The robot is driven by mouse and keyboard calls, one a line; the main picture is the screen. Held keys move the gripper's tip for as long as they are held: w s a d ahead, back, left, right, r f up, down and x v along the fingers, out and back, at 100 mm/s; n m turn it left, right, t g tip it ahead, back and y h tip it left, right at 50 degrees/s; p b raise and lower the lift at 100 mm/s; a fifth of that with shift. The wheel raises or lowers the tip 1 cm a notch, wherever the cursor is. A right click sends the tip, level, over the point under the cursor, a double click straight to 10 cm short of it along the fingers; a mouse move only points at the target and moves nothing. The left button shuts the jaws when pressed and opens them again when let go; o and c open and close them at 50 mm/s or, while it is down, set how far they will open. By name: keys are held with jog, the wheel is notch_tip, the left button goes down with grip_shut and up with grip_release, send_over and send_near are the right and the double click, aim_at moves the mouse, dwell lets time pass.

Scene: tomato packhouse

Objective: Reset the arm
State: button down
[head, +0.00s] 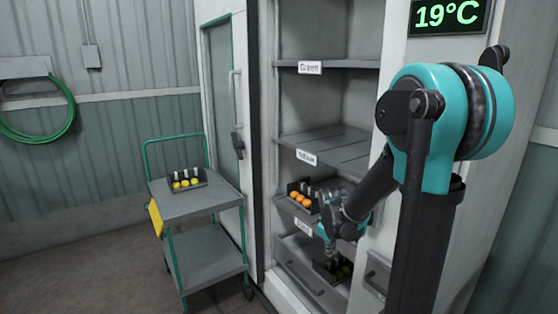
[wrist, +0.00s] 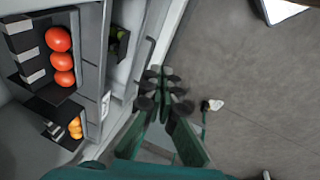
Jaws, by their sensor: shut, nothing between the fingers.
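My gripper (head: 328,248) shows in the head view in front of the lower part of the open cabinet, pointing down above the lowest drawer. In the wrist view my gripper (wrist: 165,92) has its green fingers converging with dark tips close together, shut and empty. A dark crate of orange tomatoes (head: 300,200) stands on a shelf just left of my gripper. A dark crate of green tomatoes (head: 333,268) sits in the drawer below it, partly hidden. The wrist view also shows a crate of red tomatoes (wrist: 50,55) at the upper left.
The cabinet shelf (head: 333,150) with a label juts out above my gripper. A grey trolley (head: 195,205) with green rails stands left of the cabinet and carries a crate of yellow tomatoes (head: 185,181). In the wrist view, the floor (wrist: 245,90) right of the gripper is mostly clear.

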jog(key=s+d+f+m+t+y, duration=0.1)
jog(key=s+m, duration=0.7)
jog(key=s, duration=1)
jog(key=shift+d+f, duration=0.15)
jog(key=shift+d, duration=0.15)
